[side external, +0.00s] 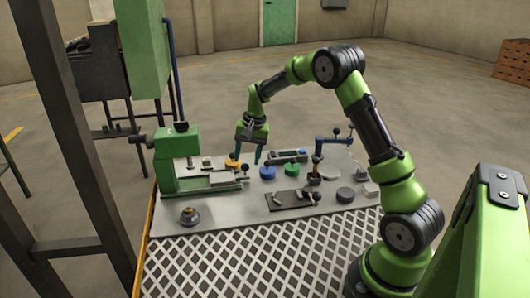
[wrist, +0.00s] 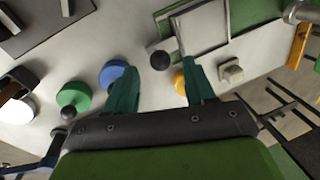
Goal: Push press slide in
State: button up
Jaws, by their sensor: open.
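The green press (side external: 178,158) stands at the left end of the grey worktop. Its pale slide (side external: 224,178) sticks out to the right of the press body, with a dark ball knob on its outer end (side external: 245,168). In the wrist view the slide (wrist: 203,28) shows as a framed plate at top, with the ball knob (wrist: 160,61) at its near corner. My gripper (side external: 248,156) points down over the worktop, close to the knob end of the slide. In the wrist view its teal fingers (wrist: 159,84) are apart and empty, and the knob appears between and just beyond them.
Yellow (side external: 233,165), blue (side external: 267,172) and green (side external: 313,178) round pieces stand near my gripper. A dark plate (side external: 290,199) lies at front, and a post with a blue lever (side external: 318,155) stands right. A small flanged part (side external: 189,216) sits front left.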

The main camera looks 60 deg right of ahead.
aim_at(229, 173)
jog(key=shift+w+a+f, duration=0.1)
jog(key=shift+w+f, duration=0.05)
jog(key=shift+f, duration=0.55)
jog(key=shift+w+a+f, duration=0.1)
jog(key=shift+f, duration=0.6)
jog(key=shift+c, duration=0.3)
grip_shut()
jog(key=shift+w, duration=0.1)
